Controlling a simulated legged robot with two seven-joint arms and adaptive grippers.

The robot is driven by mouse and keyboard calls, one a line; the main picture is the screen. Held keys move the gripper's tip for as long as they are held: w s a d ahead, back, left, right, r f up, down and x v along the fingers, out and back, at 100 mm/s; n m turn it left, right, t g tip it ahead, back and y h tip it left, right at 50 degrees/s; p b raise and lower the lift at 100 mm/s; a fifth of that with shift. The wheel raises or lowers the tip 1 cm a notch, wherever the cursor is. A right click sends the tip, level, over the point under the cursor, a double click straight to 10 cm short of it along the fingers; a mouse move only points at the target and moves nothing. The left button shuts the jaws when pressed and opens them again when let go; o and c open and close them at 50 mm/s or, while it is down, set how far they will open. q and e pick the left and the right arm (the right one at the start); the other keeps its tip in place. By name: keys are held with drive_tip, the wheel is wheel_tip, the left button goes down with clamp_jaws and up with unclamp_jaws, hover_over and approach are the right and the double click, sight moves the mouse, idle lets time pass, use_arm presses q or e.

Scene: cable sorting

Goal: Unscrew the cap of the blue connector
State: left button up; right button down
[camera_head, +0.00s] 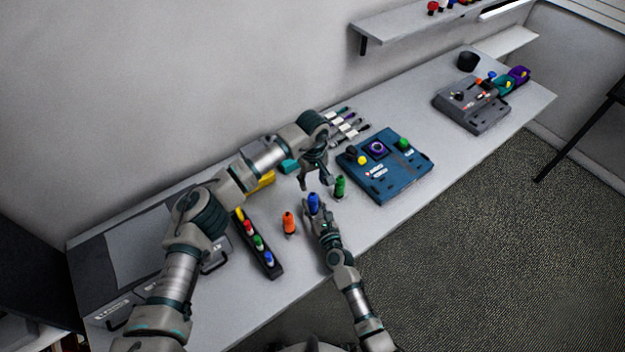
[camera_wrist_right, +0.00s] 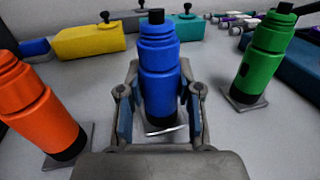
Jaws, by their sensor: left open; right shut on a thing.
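The blue connector (camera_head: 313,203) stands upright on the table near its front edge. In the right wrist view the blue connector (camera_wrist_right: 159,75) is a ribbed cylinder with a black tip, on a small pale base plate. My right gripper (camera_head: 317,225) is shut on its lower body, one finger on each side, as the right wrist view (camera_wrist_right: 158,108) shows. My left gripper (camera_head: 312,182) hangs open and empty above and behind the blue connector, pointing down. Whether it touches anything is not clear, but a small gap to the connector seems visible.
An orange connector (camera_head: 289,223) stands left of the blue one, a green connector (camera_head: 340,187) right. A dark rack (camera_head: 262,250) with coloured caps lies further left. A blue box (camera_head: 405,178) stands right. Yellow (camera_wrist_right: 88,42) and teal blocks (camera_wrist_right: 183,28) stand behind.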

sight(313, 193)
use_arm(q)
drive_tip(key=shift+m, duration=1)
drive_tip(key=shift+f, duration=0.35)
wheel_tip(313, 193, down, 7)
drive_tip(key=shift+f, duration=0.15)
